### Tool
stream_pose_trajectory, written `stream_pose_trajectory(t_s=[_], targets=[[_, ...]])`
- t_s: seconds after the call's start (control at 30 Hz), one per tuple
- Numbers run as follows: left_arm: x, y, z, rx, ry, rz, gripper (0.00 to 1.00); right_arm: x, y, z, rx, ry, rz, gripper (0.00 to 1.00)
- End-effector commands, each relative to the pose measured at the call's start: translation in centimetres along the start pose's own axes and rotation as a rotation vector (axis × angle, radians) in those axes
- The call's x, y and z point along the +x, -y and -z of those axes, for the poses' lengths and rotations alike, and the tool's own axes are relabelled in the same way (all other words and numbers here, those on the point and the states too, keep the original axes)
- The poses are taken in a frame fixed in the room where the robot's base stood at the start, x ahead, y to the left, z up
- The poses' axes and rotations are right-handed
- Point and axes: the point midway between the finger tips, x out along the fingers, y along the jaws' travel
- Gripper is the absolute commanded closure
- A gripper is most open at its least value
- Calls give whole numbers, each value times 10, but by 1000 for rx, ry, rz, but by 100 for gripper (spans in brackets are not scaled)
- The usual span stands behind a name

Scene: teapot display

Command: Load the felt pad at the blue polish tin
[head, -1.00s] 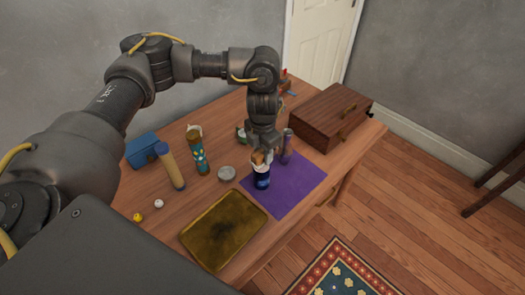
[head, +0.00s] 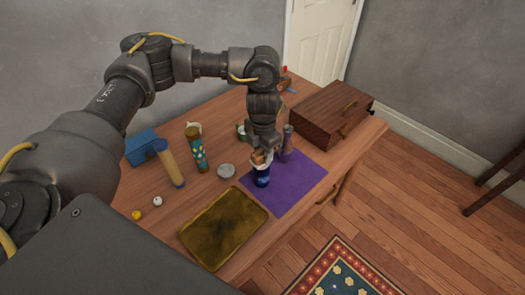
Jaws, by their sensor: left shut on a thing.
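The blue polish tin (head: 262,181) stands upright on a purple mat (head: 309,174), and its lower blue side shows. My left gripper (head: 261,158) is right above it, pointing down, shut on a small tan-brown piece (head: 257,157) that looks like the felt pad. The piece is at the tin's pale top; whether it touches or is inside the tin I cannot tell, as the gripper hides part of it. My right gripper is not in view.
A grey-purple cylinder (head: 287,139) stands close right of my gripper. A brown wooden case (head: 325,117) is behind it. The mat's right part is clear.

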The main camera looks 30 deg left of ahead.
Motion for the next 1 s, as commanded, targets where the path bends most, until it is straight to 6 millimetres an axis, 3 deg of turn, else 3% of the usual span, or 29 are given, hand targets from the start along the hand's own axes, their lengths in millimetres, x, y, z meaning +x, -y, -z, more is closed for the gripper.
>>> stream_pose_trajectory(t_s=[1.0], targets=[[9,0,0,0,0,0,81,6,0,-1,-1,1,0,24]])
